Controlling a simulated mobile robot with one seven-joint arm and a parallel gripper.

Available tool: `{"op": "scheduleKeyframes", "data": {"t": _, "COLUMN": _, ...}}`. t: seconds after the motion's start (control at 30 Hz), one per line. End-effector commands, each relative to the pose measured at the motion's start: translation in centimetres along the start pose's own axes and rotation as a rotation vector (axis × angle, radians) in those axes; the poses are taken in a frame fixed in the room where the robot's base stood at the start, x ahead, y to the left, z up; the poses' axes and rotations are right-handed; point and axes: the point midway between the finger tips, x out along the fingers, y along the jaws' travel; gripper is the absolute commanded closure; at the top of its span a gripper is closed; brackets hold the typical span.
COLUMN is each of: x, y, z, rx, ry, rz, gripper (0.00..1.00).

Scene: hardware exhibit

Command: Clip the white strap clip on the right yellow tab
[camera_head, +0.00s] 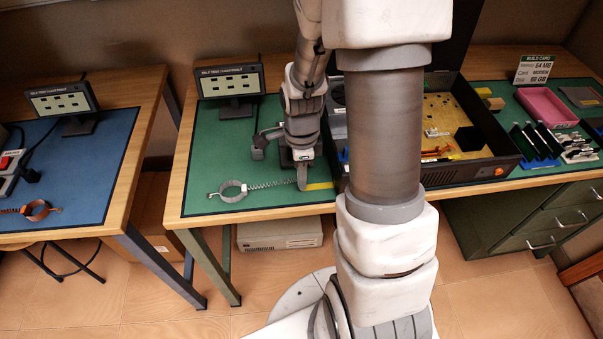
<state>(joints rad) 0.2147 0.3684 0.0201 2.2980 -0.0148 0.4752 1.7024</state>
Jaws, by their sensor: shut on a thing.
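The white strap lies on the green mat: its pale loop (232,191) is at the left, and a thin coiled cord (270,185) runs right from it to my gripper. My gripper (302,181) points down at the mat's front part, shut on the cord's end, where the white strap clip is; the fingers hide the clip itself. A yellow tab (320,186) shows flat at the mat's front edge, just right of my gripper's fingers. I cannot tell whether the clip touches it. My arm hides what lies further right.
A small monitor (230,82) stands behind on the same table. An open black computer case (510,155) stands to the right, beyond my arm. An orange strap (36,210) lies on the left table's blue mat (95,165). The green mat left of the loop is clear.

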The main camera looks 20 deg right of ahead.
Motion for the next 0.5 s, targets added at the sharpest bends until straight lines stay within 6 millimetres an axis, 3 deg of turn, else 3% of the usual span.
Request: {"op": "scheduleKeyframes", "data": {"t": 0.5, "x": 0.86, "y": 0.01, "z": -0.01, "rx": 0.0, "ry": 0.0, "rz": 0.0, "gripper": 1.0}}
